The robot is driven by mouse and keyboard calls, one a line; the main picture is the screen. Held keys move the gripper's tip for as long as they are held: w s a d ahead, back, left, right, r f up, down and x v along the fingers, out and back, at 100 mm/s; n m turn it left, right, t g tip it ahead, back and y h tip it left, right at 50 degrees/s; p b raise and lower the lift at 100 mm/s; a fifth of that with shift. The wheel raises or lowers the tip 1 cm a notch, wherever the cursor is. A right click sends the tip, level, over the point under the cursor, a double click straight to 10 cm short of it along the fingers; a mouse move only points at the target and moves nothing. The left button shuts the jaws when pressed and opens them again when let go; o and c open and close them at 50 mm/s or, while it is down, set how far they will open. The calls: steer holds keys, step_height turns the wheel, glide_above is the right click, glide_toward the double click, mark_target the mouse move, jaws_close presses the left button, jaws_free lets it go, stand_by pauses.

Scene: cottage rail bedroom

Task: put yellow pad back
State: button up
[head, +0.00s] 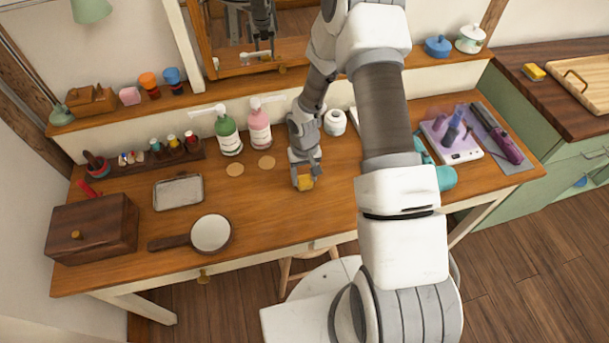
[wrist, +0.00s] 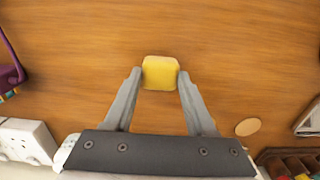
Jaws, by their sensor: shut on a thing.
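The yellow pad (head: 305,183) is a small block with rounded corners, between the fingertips of my gripper (head: 304,179) over the middle of the wooden dressing table. In the wrist view the yellow pad (wrist: 160,73) sits between both fingertips of my gripper (wrist: 158,78), which are shut on its sides. The pad is low over the tabletop; I cannot tell whether it touches the wood.
Two round coasters (head: 266,162) and green (head: 228,133) and pink (head: 260,126) pump bottles stand left of my gripper. A hand mirror (head: 211,233), metal tray (head: 179,191) and wooden box (head: 92,228) are further left. The tabletop front of the gripper is clear. Another yellow block (head: 533,72) lies on the right counter.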

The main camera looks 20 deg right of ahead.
steer(key=shift+f, duration=0.1)
steer(key=o, duration=1.2)
step_height(320, 180, up, 12)
step_height(320, 180, up, 8)
steer(key=t, duration=0.1)
glide_above(304, 179)
steer(key=s+d, duration=0.1)
steer(key=s+r+t+h, duration=0.1)
steer(key=s+r, duration=0.4)
steer(key=r, duration=0.7)
steer(key=s+r+t, duration=0.1)
steer(key=s+r, duration=0.4)
steer(key=s, duration=0.2)
steer(key=s+r+t+y, duration=0.1)
steer(key=s+r+t, duration=0.1)
steer(key=s+r, duration=0.3)
steer(key=shift+s+a+t, duration=0.3)
steer(key=shift+s+a, duration=0.15)
steer(key=shift+s, duration=0.8)
